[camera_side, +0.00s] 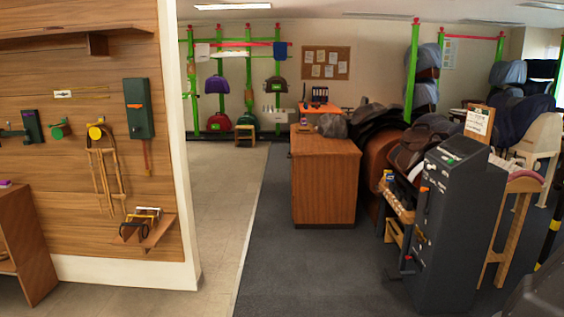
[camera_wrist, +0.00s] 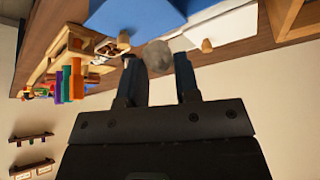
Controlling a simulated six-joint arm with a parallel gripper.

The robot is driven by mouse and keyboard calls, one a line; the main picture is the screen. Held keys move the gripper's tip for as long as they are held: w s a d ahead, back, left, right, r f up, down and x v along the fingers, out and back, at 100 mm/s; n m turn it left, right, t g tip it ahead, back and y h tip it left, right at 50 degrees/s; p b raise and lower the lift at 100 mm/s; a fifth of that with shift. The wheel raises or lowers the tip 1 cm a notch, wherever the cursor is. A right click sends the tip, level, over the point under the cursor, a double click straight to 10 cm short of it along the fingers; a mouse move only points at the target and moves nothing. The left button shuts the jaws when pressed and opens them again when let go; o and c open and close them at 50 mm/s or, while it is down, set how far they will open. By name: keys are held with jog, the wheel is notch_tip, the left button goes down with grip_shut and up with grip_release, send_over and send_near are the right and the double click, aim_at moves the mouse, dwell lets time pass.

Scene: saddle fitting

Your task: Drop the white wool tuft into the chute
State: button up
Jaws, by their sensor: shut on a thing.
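My gripper (camera_wrist: 159,68) shows in the wrist view, with two dark fingers pointing up the picture. It is shut on the white wool tuft (camera_wrist: 158,54), a small pale grey-white round clump between the fingertips. The fingers hide part of the tuft's sides. I cannot pick out the gripper or the tuft in the side view. I cannot identify the chute for sure in either view.
Beyond the fingertips are a blue surface (camera_wrist: 125,14), a white panel (camera_wrist: 228,27) and small wooden knobs. In the side view, a dark cabinet (camera_side: 446,235) stands right of a wooden counter (camera_side: 323,185).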

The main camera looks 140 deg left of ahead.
jog(key=s+a+r+n+g+y, duration=0.15)
jog(key=a+n, duration=0.25)
jog(key=a, duration=0.5)
jog(key=s+a+r+n+g+y, duration=0.1)
jog(key=a+r+n+g+y, duration=0.1)
jog(key=a+n, duration=0.5)
jog(key=shift+a+f+m+t, duration=0.1)
jog(key=shift+a+f+m, duration=0.25)
jog(key=shift+f, duration=0.6)
jog(key=shift+a+f+m+t, duration=0.1)
jog(key=shift+a+f+m, duration=0.3)
jog(key=shift+f, duration=0.5)
jog(key=shift+a+f+m+t, duration=0.1)
jog(key=shift+a+f+m, duration=0.25)
jog(key=shift+f, duration=0.6)
jog(key=o, duration=1)
jog(key=shift+c, duration=0.2)
jog(key=v, duration=1.3)
jog(key=shift+d+r, duration=0.2)
jog(key=shift+r, duration=0.2)
